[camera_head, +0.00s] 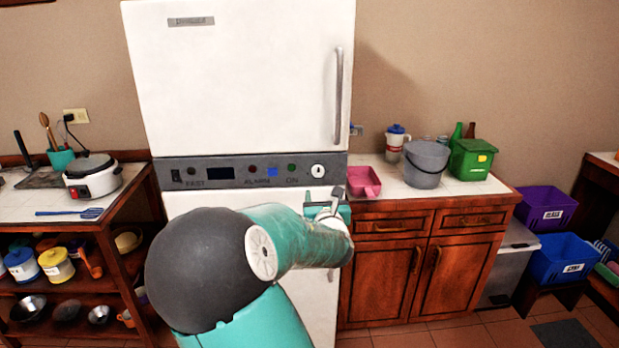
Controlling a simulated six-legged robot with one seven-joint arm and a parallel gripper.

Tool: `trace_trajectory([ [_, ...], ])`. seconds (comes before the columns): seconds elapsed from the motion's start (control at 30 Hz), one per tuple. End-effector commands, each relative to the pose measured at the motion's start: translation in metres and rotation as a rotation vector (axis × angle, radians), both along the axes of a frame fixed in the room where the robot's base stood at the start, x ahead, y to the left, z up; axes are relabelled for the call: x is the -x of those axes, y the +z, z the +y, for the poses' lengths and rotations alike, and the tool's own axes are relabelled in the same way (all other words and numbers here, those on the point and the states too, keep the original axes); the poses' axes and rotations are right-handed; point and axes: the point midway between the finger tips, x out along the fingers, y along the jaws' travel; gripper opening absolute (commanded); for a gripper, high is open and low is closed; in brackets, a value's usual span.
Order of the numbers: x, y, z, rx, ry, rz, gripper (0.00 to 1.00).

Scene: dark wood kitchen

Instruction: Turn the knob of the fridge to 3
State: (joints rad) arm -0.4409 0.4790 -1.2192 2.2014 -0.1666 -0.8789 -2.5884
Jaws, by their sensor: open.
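The white fridge (240,90) stands in the middle of the view, with a grey control panel (225,173) between its upper and lower doors. The round white knob (318,170) is at the panel's right end, with a dark mark on its face. Its number markings are too small to read. My gripper (325,200) is open and appears just below the knob, in front of the fridge. I see no contact with the knob. My teal arm hides much of the lower door.
A right counter (455,190) holds a pink scoop (363,181), a grey bucket (425,163) and a green bin (472,159). A left counter holds a cooker (92,180). The fridge's upper door handle (338,97) sticks out above the knob.

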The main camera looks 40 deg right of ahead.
Motion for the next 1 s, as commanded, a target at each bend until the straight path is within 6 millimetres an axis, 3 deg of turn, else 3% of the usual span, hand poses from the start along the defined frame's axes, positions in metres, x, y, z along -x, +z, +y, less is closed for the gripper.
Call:
trace_trajectory([
  [0.23, -0.021, -0.001, -0.023, 0.001, -0.009, 0.002, 0.56],
  [0.73, -0.099, -0.001, -0.071, -0.003, -0.006, -0.001, 0.56],
  [1.0, -0.113, -0.001, -0.078, -0.005, -0.005, -0.002, 0.56],
])
